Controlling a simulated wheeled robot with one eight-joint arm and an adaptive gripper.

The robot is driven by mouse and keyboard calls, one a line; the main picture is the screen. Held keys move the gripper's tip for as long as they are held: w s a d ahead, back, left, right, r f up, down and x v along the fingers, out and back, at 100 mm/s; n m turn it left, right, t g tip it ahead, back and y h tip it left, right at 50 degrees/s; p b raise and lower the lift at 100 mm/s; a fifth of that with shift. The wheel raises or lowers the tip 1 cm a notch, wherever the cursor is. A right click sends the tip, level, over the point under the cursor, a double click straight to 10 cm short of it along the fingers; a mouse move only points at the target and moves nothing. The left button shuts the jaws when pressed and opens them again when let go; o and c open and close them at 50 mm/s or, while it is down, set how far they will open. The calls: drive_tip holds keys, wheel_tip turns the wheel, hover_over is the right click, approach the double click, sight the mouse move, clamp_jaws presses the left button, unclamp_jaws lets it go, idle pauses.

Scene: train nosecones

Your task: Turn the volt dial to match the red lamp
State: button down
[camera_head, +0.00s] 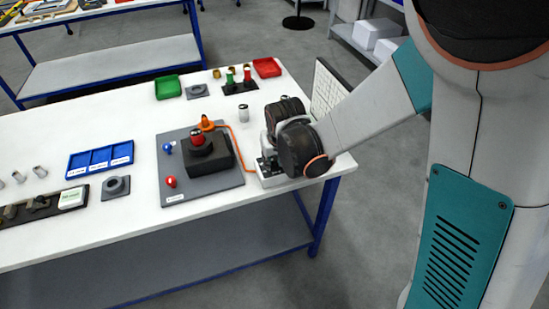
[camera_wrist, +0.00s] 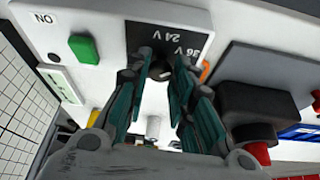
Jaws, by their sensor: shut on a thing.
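The volt dial (camera_wrist: 160,70) is a small dark knob with a light mark, on a black panel printed 24 V and 36 V in the wrist view. My gripper (camera_wrist: 161,66) has its fingers on either side of the dial and is shut on it. In the head view the dial is hidden behind my wrist, above the white control box (camera_head: 268,180).
A green button (camera_wrist: 84,48) by an ON label is beside the panel. A black block (camera_head: 208,162) with a red-topped part stands on the board, by an orange cone (camera_head: 206,123) and cable. Blue (camera_head: 100,158), green (camera_head: 168,87) and red (camera_head: 266,67) trays lie on the table.

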drive_tip(key=shift+a+m+h, duration=0.1)
drive_tip(key=shift+m+h, duration=0.2)
drive_tip(key=shift+m, duration=0.5)
drive_tip(key=c, duration=1.4)
unclamp_jaws()
drive_tip(key=shift+o, duration=0.2)
